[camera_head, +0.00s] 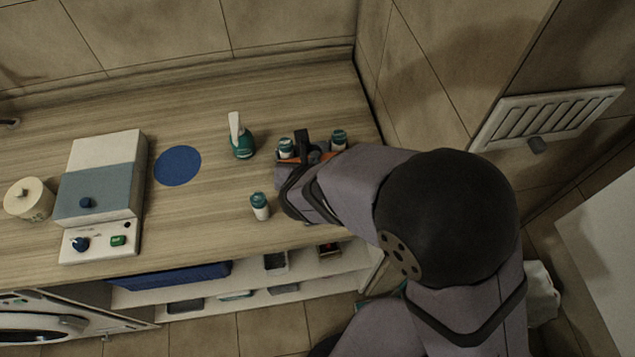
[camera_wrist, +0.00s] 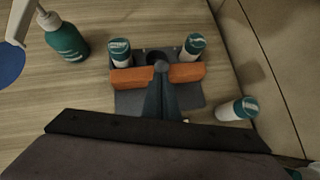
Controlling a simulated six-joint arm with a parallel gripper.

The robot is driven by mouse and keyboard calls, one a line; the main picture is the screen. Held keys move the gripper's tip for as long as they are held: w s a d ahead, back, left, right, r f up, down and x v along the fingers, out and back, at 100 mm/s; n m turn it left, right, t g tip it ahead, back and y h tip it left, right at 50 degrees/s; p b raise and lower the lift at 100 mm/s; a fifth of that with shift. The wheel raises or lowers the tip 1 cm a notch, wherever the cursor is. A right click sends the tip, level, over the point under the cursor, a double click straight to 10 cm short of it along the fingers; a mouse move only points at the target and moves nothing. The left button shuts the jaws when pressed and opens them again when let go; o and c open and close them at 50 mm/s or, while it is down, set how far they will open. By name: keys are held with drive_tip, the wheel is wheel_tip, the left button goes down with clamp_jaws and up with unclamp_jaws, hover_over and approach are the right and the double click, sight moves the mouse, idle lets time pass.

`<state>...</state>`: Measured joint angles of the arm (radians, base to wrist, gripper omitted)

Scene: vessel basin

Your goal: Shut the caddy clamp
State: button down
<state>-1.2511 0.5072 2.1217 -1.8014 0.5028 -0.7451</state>
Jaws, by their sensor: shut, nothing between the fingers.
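The caddy (camera_wrist: 130,102) is a dark grey plate block near the counter's right end. Two white vials with teal caps, left (camera_wrist: 120,52) and right (camera_wrist: 193,47), stand in its back row, with an empty dark hole between them. The clamp is an orange bar (camera_wrist: 186,73) across the caddy, just in front of the vials; its exact angle is unclear. My gripper (camera_wrist: 161,68) is shut and empty, its tips over the bar's middle; I cannot tell whether they touch it. In the head view my arm covers most of the caddy, but the orange bar (camera_head: 315,157) shows partly.
A loose vial (camera_head: 260,206) stands left of my gripper; another vial (camera_wrist: 237,108) is right of the caddy. A teal pump bottle (camera_head: 241,140) stands to the left. Farther left are a blue disc (camera_head: 178,165), a boxy device (camera_head: 100,190) and a jar (camera_head: 29,199). A wall borders the right.

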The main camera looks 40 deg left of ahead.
drive_tip(key=shift+w+a+r, duration=0.1)
idle(0.4)
drive_tip(key=shift+s, duration=0.35)
drive_tip(key=s+d, duration=0.1)
drive_tip(key=s+d+b, duration=0.1)
drive_tip(key=s, duration=0.1)
drive_tip(key=shift+s+d, duration=0.1)
drive_tip(key=shift+s, duration=0.1)
drive_tip(key=v, duration=0.9)
drive_tip(key=shift+d+r+p, duration=0.2)
drive_tip(key=shift+r+p, duration=0.1)
